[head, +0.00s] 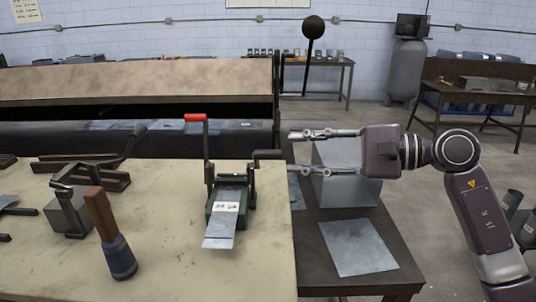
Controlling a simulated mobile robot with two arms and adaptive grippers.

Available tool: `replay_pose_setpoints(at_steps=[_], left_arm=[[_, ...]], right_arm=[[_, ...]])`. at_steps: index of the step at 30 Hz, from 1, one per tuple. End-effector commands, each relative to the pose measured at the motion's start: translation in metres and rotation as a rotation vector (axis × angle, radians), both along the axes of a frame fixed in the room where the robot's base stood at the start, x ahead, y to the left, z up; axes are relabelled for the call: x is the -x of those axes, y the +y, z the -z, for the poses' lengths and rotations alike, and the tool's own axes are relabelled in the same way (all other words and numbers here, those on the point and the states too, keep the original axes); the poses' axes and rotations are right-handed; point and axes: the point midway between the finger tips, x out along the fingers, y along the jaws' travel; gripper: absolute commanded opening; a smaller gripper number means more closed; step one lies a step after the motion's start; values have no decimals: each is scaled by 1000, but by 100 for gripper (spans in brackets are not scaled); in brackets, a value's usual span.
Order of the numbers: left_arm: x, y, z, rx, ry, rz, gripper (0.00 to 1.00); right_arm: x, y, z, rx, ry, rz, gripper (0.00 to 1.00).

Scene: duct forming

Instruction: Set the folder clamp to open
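A long sheet-metal folder (140,84) runs across the back left, with a wide beige upper face and a dark gap below it. A dark rod with a black ball knob (313,27) stands upright beyond its right end; I cannot tell whether it is the clamp lever. My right gripper (293,152) is open and empty, pointing left, right of the small device. My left gripper is not in view.
The beige bench (180,265) holds a wooden-handled tool (109,235) and a metal block with a dark lever frame (67,212). A grey metal box (345,182) and a flat sheet (358,247) lie on the dark side table (398,265). Floor is open behind my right arm.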

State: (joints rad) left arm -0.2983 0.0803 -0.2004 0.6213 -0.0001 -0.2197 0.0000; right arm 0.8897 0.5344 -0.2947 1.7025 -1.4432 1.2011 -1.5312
Motion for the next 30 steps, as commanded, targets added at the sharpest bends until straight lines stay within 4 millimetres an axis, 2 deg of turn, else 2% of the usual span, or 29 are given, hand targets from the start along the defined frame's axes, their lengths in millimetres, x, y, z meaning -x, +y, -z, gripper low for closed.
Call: replay_pose_setpoints(at_steps=[5,12,18,28,30], left_arm=[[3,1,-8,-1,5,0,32],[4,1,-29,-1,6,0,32],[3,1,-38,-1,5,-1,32],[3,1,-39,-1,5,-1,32],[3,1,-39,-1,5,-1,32]], right_arm=[[-3,8,2,48,-26,-6,33],[-15,44,8,43,-23,-6,33],[-23,64,15,43,-23,-5,33],[-25,69,19,44,-24,-3,33],[-25,69,19,43,-24,-4,28]])
